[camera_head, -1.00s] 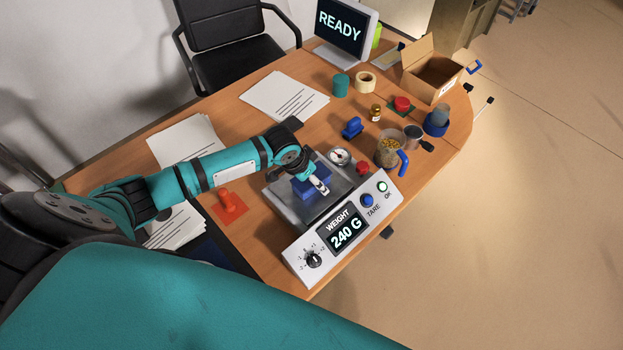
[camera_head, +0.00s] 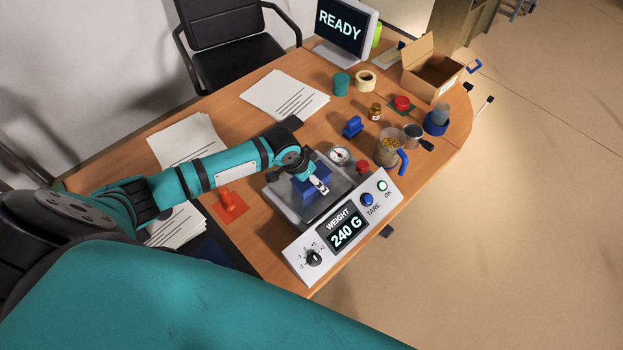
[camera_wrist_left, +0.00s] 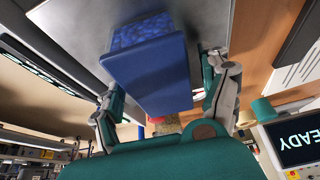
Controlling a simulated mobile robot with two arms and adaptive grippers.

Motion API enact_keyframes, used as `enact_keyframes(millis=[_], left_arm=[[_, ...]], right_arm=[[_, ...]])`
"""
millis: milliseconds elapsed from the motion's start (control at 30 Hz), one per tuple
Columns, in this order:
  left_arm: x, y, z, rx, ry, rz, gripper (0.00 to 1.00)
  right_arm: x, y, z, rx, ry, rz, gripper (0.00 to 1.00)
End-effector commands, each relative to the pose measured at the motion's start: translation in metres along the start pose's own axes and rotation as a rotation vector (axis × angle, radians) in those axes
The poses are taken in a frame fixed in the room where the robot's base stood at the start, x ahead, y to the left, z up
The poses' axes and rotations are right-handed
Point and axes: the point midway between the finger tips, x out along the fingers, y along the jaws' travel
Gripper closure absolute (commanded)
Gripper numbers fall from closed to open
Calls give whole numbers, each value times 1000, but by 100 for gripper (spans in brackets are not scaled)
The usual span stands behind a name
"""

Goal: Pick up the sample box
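The sample box is a blue open-topped box (camera_wrist_left: 155,78) with blue contents. It sits on the plate of the weighing scale (camera_head: 334,208), whose display reads 240 G. In the head view the box (camera_head: 309,189) is partly hidden by my left gripper (camera_head: 319,186), which is over it. In the left wrist view my left gripper (camera_wrist_left: 162,88) has one finger on each side of the box. A narrow gap shows between the right finger and the box wall; contact on the left side is hard to tell. My right gripper is not in view.
A red stamp (camera_head: 229,204) lies left of the scale. A blue stamp (camera_head: 352,127), a gauge (camera_head: 339,155), a jug (camera_head: 389,152) with a blue handle and a red knob (camera_head: 363,167) stand close behind it. A cardboard box (camera_head: 430,72) and monitor (camera_head: 344,26) are farther back.

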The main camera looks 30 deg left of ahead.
Motion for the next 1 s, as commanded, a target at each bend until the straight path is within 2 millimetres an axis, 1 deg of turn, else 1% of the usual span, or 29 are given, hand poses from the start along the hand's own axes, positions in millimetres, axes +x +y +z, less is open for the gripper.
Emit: enact_keyframes(millis=[33,67,467,667,833,1000], left_arm=[[0,0,0,0,0,0,30],[0,0,0,0,0,0,34],[0,0,0,0,-1,0,87],[0,0,0,0,1,0,87],[-3,-1,-2,0,1,-2,87],[-18,0,-9,1,5,0,87]], right_arm=[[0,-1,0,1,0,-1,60],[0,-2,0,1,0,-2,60],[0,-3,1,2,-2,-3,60],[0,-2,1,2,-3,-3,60],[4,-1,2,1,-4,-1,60],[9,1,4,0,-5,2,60]])
